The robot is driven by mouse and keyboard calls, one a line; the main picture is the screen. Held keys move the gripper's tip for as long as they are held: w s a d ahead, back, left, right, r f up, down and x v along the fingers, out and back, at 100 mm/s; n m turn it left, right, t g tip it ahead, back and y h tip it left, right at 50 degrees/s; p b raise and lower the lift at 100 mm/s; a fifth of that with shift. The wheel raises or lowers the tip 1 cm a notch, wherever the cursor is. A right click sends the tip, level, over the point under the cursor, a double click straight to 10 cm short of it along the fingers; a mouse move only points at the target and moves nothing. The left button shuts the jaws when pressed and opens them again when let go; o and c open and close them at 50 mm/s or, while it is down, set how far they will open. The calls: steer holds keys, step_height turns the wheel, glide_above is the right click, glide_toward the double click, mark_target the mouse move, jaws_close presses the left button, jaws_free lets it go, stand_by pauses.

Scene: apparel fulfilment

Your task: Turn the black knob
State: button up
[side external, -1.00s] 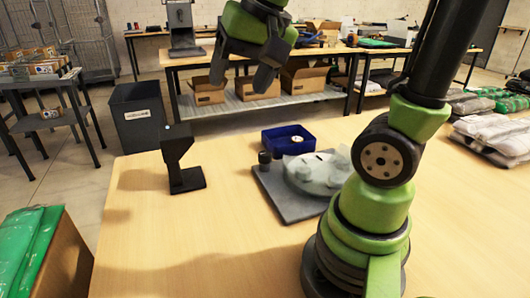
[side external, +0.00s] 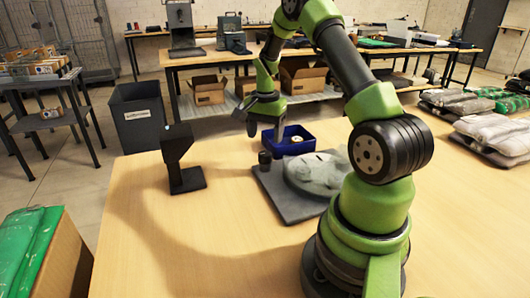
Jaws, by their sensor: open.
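The black knob (side external: 264,158) is a small dark cylinder at the left back corner of a flat grey base plate (side external: 290,206) on the wooden table. A round, pale grey disc (side external: 318,172) sits on the same plate, to the right of the knob. My gripper (side external: 265,125) is open and empty, pointing down above and slightly behind the knob in the picture, apart from it. The exact gap between the fingers and the knob is hard to judge from this side view.
A blue bin (side external: 290,146) with a small round item stands behind the plate, close to my gripper. A black stand (side external: 178,160) is on the left of the table (side external: 200,240). The table's front left area is clear.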

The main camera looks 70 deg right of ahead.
mark_target(265, 153)
step_height(265, 153, down, 6)
steer(key=shift+f, duration=0.1)
steer(key=c, duration=0.9)
steer(key=shift+c, duration=0.2)
steer(key=shift+m, duration=0.4)
steer(key=m, duration=0.3)
steer(key=shift+m, duration=2.5)
